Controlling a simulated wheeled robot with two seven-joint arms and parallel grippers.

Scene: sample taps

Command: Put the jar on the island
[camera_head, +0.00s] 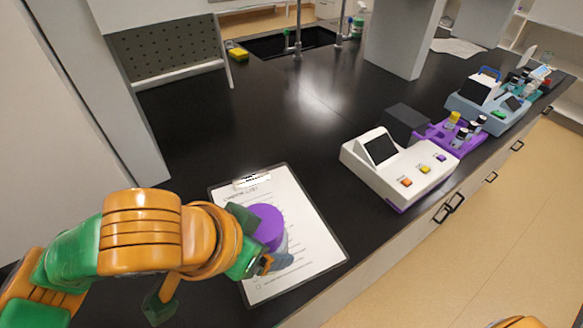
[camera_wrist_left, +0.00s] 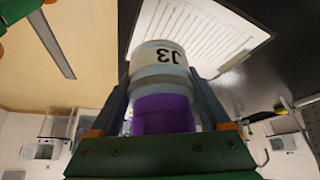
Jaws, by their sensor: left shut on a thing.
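The jar has a purple lid (camera_head: 267,226) and a pale body, and in the left wrist view the jar (camera_wrist_left: 158,62) shows a label reading "J3". My left gripper (camera_head: 262,262) is shut on the jar, with one finger on each side of it in the left wrist view (camera_wrist_left: 163,95). In the head view the jar appears over the clipboard (camera_head: 325,243) on the black island top (camera_head: 290,130). I cannot tell whether its base touches the surface. My arm and gripper hide part of it. My right gripper is out of view.
A white device with a screen (camera_head: 400,170) stands at the right edge of the counter. Beyond it are a purple rack (camera_head: 462,140) with vials and a blue-grey device (camera_head: 490,105). A sink (camera_head: 290,42) is at the back. The middle of the counter is clear.

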